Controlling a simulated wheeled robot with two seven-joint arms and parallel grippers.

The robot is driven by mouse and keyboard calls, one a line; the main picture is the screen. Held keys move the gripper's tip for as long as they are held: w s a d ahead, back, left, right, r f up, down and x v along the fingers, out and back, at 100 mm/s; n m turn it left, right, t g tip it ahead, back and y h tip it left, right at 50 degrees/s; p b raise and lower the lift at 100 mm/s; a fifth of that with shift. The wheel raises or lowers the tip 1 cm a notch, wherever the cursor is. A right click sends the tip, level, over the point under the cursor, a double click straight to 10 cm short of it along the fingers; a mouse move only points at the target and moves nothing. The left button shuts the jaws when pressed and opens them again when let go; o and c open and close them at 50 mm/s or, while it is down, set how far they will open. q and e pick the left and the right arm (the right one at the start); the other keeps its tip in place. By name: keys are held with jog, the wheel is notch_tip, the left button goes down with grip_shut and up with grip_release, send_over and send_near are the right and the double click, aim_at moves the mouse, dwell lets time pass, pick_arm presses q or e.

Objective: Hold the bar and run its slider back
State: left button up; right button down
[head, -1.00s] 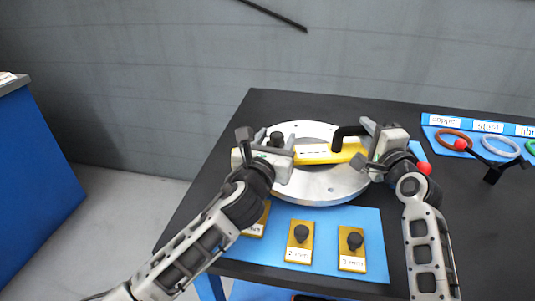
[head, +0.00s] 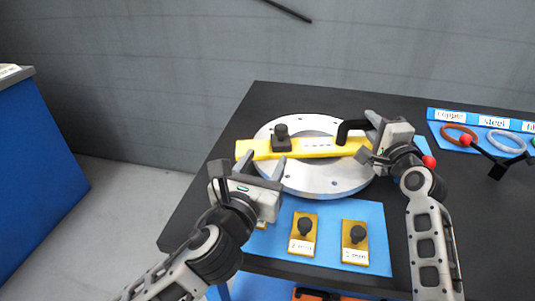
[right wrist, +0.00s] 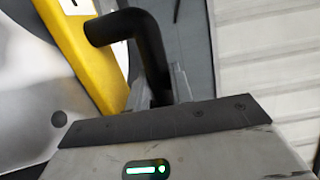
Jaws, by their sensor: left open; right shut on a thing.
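The yellow bar (head: 318,147) lies across the round metal flange (head: 330,180) in the head view. Its black slider (head: 281,140), with a round knob, sits near the bar's left end. A bent black handle (head: 347,129) rises from the bar's right end. My right gripper (head: 372,138) is shut on that handle; the right wrist view shows the handle (right wrist: 150,50) rising from between the jaws, beside the yellow bar (right wrist: 85,45). My left gripper (head: 247,170) is open and empty, in front of the bar's left part, below the slider in the picture and apart from it.
A blue mat (head: 330,225) at the table's front holds yellow blocks with black knobs, labelled in mm; one is partly hidden by my left gripper. Coloured rings, including a copper-coloured one (head: 459,134), lie at right near a red-tipped black stand (head: 497,168). The dark table (head: 225,150) is bare at left.

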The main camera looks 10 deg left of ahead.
jog(key=c, duration=1.1)
grip_release()
jog(key=shift+c, duration=0.2)
